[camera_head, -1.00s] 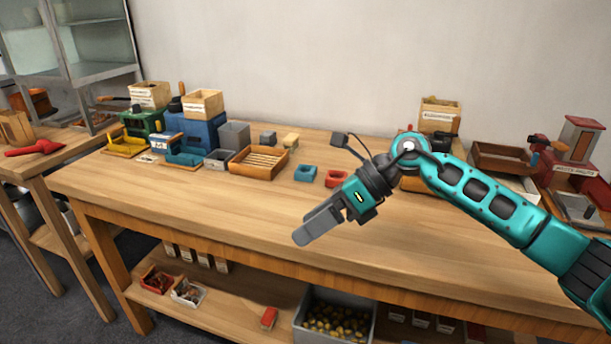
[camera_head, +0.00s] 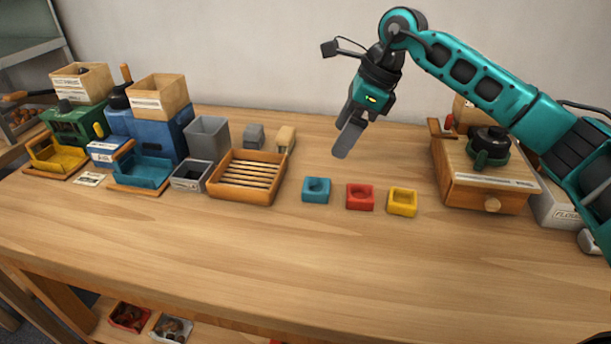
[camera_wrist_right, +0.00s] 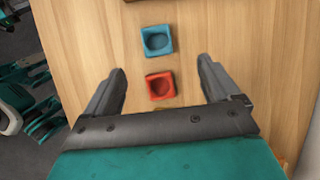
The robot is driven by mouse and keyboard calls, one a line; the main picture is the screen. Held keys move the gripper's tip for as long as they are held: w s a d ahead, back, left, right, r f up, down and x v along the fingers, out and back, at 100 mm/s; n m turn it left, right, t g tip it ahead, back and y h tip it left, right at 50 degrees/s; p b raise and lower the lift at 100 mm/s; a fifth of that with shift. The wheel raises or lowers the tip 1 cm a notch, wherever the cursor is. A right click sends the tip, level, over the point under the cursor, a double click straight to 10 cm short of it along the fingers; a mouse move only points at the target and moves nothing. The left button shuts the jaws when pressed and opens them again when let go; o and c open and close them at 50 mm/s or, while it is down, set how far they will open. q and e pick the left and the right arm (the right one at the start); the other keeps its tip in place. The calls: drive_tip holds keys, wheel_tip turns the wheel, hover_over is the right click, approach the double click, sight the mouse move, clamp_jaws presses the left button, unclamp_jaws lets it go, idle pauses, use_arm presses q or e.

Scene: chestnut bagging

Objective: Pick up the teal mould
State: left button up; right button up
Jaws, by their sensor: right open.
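The teal mould (camera_head: 316,190) is a small square block with a round hollow, standing on the table at the left end of a row with a red mould (camera_head: 360,197) and a yellow mould (camera_head: 402,201). My right gripper (camera_head: 345,142) is open and empty, in the air above and behind the row. In the right wrist view the teal mould (camera_wrist_right: 157,40) lies beyond the fingertips, and the red mould (camera_wrist_right: 160,86) lies nearer, between the open fingers (camera_wrist_right: 163,78). My left gripper is not in view.
A slatted wooden tray (camera_head: 247,177) stands left of the teal mould. Grey bins, a blue machine (camera_head: 150,130) and a green machine (camera_head: 78,125) stand farther left. A wooden drawer box (camera_head: 485,180) stands to the right. The table's front is clear.

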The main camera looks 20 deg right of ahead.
hover_over(317, 185)
drive_tip(key=d, duration=0.2)
drive_tip(key=f, duration=0.6)
drive_tip(key=shift+s+f, duration=0.4)
drive_tip(key=x, duration=0.4)
drive_tip(key=shift+s+f, duration=0.2)
drive_tip(key=shift+f, duration=0.2)
drive_tip(key=shift+w+a+f, duration=0.15)
drive_tip(key=shift+f, duration=0.15)
drive_tip(key=shift+c, duration=0.4)
drive_tip(key=c, duration=1.1)
